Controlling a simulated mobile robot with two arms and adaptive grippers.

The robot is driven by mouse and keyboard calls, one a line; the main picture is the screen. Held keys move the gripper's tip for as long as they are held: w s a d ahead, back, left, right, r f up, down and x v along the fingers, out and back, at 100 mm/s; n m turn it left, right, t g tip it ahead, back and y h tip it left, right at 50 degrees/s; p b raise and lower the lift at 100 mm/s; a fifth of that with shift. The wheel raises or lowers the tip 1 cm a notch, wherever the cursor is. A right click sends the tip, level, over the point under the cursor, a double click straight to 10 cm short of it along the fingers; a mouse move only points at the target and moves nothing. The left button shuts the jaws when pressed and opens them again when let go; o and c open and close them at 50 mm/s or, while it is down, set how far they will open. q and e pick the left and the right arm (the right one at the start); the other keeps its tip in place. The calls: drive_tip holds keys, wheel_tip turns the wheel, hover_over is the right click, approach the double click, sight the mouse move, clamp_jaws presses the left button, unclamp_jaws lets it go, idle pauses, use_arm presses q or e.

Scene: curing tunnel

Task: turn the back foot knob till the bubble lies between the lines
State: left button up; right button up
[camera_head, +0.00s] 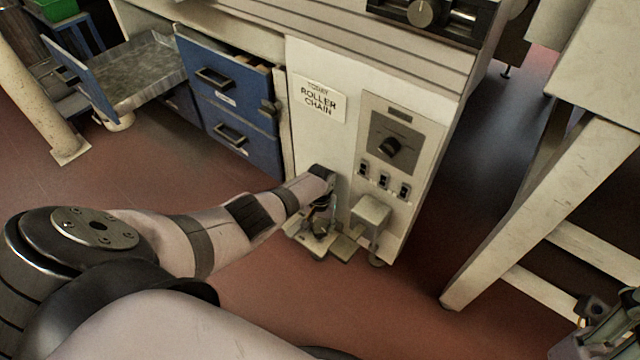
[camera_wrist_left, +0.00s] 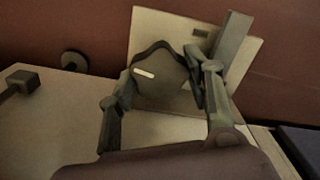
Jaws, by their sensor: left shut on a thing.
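The foot knob (camera_wrist_left: 160,78), dark with a pale mark, sits on a light plate at the base of the cream machine in the left wrist view. In the head view the knob (camera_head: 319,228) is small and partly hidden. My left gripper (camera_head: 322,212) reaches down to it. In the left wrist view my left gripper's fingers (camera_wrist_left: 158,92) are shut on the knob, one on each side. A black fixture with a round dial (camera_head: 421,12) is on the machine's top, cut by the frame edge; I cannot make out a bubble or lines. My right gripper (camera_head: 602,325) shows only partly at the lower right.
A cream switch panel (camera_head: 398,150) and a jutting box (camera_head: 370,214) stand just right of my left gripper. Blue drawers (camera_head: 228,95) are at the left, with an open metal tray drawer (camera_head: 140,75). A cream leg frame (camera_head: 530,200) stands at the right. Red floor between is clear.

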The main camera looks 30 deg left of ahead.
sight(320, 226)
idle(0.4)
use_arm(q)
drive_tip(key=o, duration=1.1)
drive_tip(key=shift+o, duration=0.2)
drive_tip(key=shift+r, duration=0.15)
wheel_tip(320, 226, up, 12)
drive_tip(key=shift+f, duration=0.2)
